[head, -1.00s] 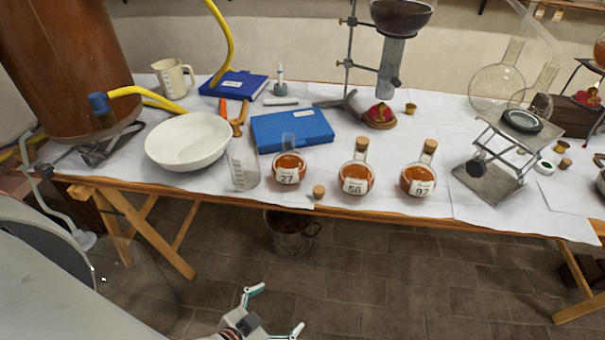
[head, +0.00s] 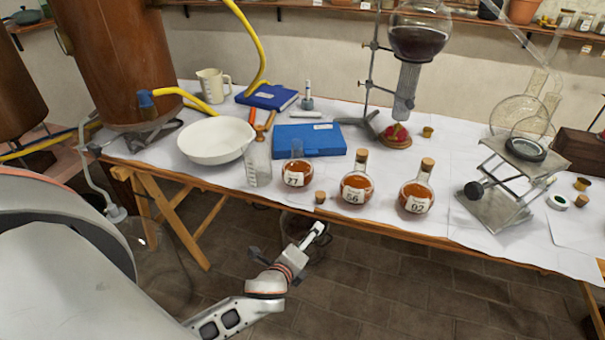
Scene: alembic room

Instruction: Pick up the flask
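Three round flasks of orange-brown liquid stand along the table's front edge. The left flask (head: 295,178) has no cork, and its label is hard to read. The middle flask (head: 355,188) is corked and labelled about 56. The right flask (head: 416,197) is corked and labelled 92. My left gripper (head: 316,233) is in front of the table edge, below the left and middle flasks in the picture, apart from them and holding nothing visible. It is seen side-on with its fingers overlapping, so its opening is unclear. My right gripper is out of view.
A loose cork (head: 320,197) lies between the left and middle flasks. A glass beaker (head: 258,166), white bowl (head: 216,141) and blue case (head: 309,140) stand close by. A lab jack (head: 502,185) is at right. A metal bucket is partly hidden behind my gripper.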

